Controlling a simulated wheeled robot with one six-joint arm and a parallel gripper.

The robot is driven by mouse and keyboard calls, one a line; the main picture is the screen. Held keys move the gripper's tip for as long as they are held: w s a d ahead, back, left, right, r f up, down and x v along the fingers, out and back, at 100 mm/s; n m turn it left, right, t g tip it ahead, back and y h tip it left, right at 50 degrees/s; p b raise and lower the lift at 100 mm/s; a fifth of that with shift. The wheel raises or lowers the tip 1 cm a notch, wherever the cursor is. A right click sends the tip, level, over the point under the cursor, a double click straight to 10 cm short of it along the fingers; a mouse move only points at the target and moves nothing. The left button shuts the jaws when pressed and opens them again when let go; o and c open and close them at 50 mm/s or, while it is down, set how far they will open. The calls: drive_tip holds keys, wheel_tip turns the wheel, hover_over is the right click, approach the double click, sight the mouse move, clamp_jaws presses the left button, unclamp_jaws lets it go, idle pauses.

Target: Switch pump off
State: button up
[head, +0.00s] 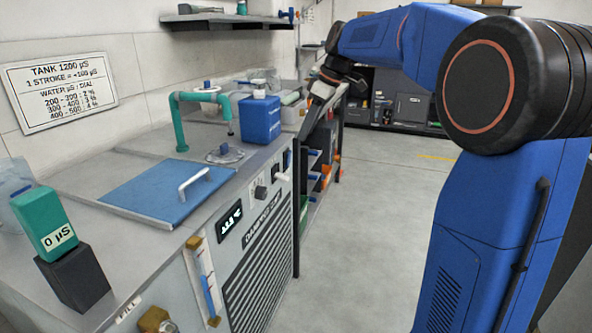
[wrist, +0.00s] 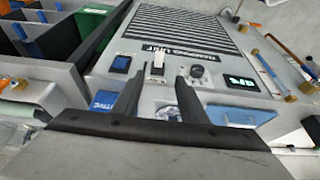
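The dampening unit's front panel shows a blue rocker switch (wrist: 121,64), a pale upright switch or lever (wrist: 158,62) and a dark round knob (wrist: 196,72); the knob also shows in the head view (head: 260,192). I cannot read which control is the pump's, nor its on or off state. My gripper (wrist: 158,78) is open and empty in the wrist view. Its two dark fingers point at the panel, with the pale switch between their tips; contact cannot be made out. In the head view my gripper (head: 308,122) is by the unit's far front corner.
A lit display (head: 229,221), a vent grille (head: 258,262) and a sight tube (head: 208,290) are on the unit's front. Open floor (head: 375,220) is to the right.

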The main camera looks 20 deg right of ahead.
sight(285, 177)
drive_tip(key=x, duration=1.7)
drive_tip(key=shift+w+f, duration=0.15)
clamp_jaws()
